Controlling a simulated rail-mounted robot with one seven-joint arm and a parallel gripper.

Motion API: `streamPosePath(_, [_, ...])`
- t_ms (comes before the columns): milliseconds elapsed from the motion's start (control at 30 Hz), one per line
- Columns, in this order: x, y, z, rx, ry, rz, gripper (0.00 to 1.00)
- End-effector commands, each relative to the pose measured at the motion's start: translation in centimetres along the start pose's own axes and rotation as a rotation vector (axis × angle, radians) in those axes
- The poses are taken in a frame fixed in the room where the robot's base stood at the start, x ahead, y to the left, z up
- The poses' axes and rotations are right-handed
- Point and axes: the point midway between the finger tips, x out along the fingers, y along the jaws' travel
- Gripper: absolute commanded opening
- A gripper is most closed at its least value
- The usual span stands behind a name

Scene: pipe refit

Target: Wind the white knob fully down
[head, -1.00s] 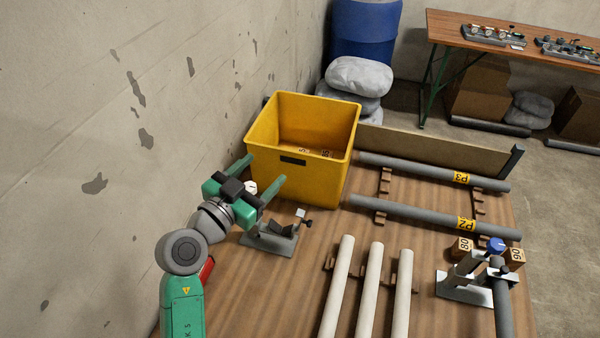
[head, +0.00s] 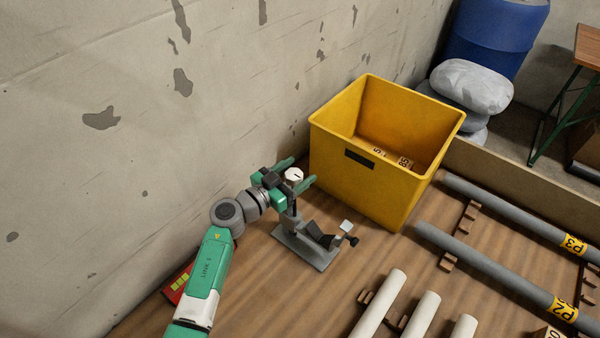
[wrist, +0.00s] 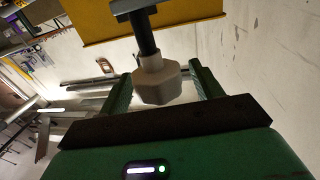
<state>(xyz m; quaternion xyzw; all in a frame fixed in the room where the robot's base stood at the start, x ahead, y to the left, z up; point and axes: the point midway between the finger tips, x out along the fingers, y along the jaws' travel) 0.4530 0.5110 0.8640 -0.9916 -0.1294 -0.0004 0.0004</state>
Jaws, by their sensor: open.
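The white knob (head: 293,175) tops the dark screw of a grey clamp stand (head: 306,247) on the wooden table. My gripper (head: 300,172) is open at the knob, with its green fingers on either side of it. In the wrist view the faceted knob (wrist: 158,84) sits between the two open fingers (wrist: 160,88), and its dark stem (wrist: 146,35) runs away from the gripper. I see gaps beside the knob, so the fingers do not look closed on it.
A yellow bin (head: 340,172) stands close behind and right of the gripper. The wall (head: 140,120) runs along the left. Several white pipes (head: 420,315) and grey pipes (head: 480,262) lie to the right. A red object (head: 178,285) lies beside my arm.

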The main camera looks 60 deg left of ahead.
Motion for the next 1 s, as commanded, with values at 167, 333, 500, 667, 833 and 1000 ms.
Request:
streamPosePath(167, [1.06, -0.01, 0.02, 0.000, -0.001, -0.001, 0.65])
streamPosePath(333, [1.07, 0.01, -0.01, 0.000, -0.001, -0.001, 0.65])
streamPosePath(500, [1.05, 0.01, -0.02, 0.000, 0.000, -0.001, 0.37])
streamPosePath(667, [1.04, 0.01, -0.02, 0.000, 0.000, -0.001, 0.20])
streamPosePath(833, [1.06, 0.07, -0.01, -0.001, 0.000, -0.018, 0.20])
streamPosePath(1000, [1.05, 0.02, 0.04, -0.003, 0.000, -0.090, 0.20])
